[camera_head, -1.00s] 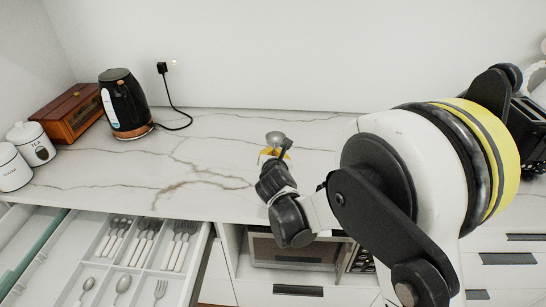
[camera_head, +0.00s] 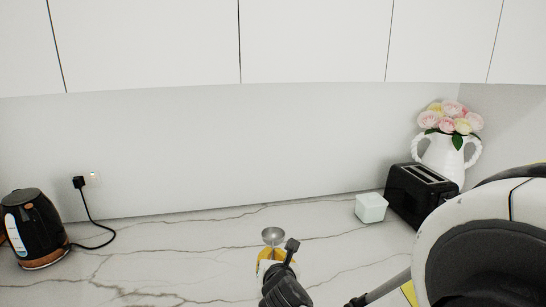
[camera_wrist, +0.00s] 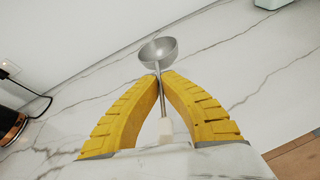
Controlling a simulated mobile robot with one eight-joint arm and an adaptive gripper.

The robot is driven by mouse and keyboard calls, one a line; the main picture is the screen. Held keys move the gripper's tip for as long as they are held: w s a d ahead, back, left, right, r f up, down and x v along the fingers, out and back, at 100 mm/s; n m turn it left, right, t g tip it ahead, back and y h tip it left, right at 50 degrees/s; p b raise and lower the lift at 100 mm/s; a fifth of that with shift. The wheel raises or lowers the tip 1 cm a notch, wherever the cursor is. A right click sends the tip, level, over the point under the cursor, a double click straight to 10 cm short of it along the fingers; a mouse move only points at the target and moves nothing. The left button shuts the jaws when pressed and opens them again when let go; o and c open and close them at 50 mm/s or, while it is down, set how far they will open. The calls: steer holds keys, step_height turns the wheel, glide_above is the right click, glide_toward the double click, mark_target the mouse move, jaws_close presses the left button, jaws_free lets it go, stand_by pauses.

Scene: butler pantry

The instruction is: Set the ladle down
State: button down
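The ladle (camera_head: 272,236) has a round silver bowl; in the wrist view its bowl (camera_wrist: 158,50) points away from me and its thin stem runs back between my yellow fingers to a pale handle end. My gripper (camera_wrist: 162,76) is shut on the stem, with the fingertips meeting around it just below the bowl. In the head view my gripper (camera_head: 271,254) is over the marble counter (camera_head: 180,255). I cannot tell whether the ladle touches the counter.
A black kettle (camera_head: 34,228) with its cord stands at the left. A pale green box (camera_head: 370,207), a black toaster (camera_head: 421,192) and a white flower vase (camera_head: 442,152) stand at the right. White cabinets (camera_head: 310,40) hang above. The counter between kettle and box is clear.

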steer(key=s+d+r+m+h, duration=0.1)
steer(key=s+d+m+h, duration=0.1)
steer(key=d, duration=0.8)
steer(key=s+d+r+m+h, duration=0.2)
steer(key=d+h, duration=0.1)
steer(key=d, duration=0.7)
steer(key=shift+d+r+m+h, duration=0.15)
steer(key=shift+m+h, duration=0.15)
steer(key=shift+m, duration=0.1)
